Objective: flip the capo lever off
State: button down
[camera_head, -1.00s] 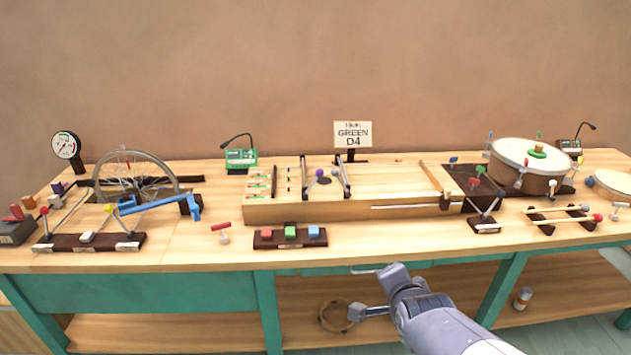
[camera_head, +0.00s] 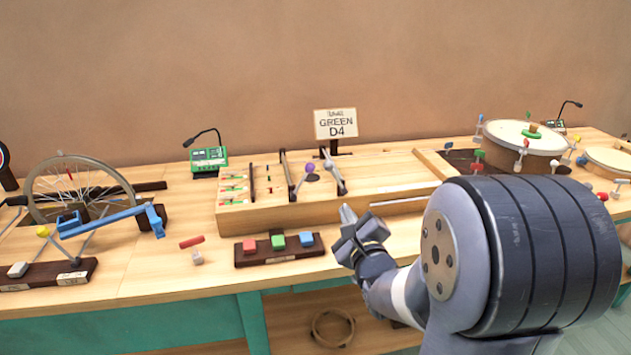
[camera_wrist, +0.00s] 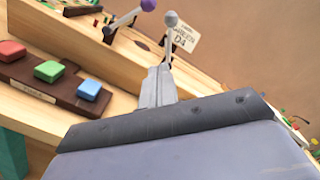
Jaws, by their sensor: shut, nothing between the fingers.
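The long wooden string box (camera_head: 385,187) lies on the bench in the head view. Two levers stand on it: one with a purple knob (camera_head: 309,167) and one with a grey knob (camera_head: 322,150). Both lean, and no label shows which is the capo lever. In the wrist view the purple knob (camera_wrist: 148,5) and the grey knob (camera_wrist: 170,18) appear beyond my fingertips. My gripper (camera_head: 347,212) is shut and empty, in front of the box's front face and apart from both levers. Its closed fingers (camera_wrist: 160,72) point toward the grey-knobbed lever in the wrist view.
A dark block with red, green and blue buttons (camera_head: 279,251) sits left of my gripper. A card reading GREEN D4 (camera_head: 335,124) stands behind the box. A wheel (camera_head: 75,190) with a blue crank is at left, a drum (camera_head: 522,145) at right. Bench space behind the box is mostly clear.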

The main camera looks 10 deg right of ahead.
dwell(0.3)
jog(key=w+a+r, duration=0.3)
jog(key=w, duration=0.7)
jog(key=shift+w+a+p, duration=0.15)
jog(key=shift+w+p, duration=0.15)
jog(key=shift+w, duration=0.05)
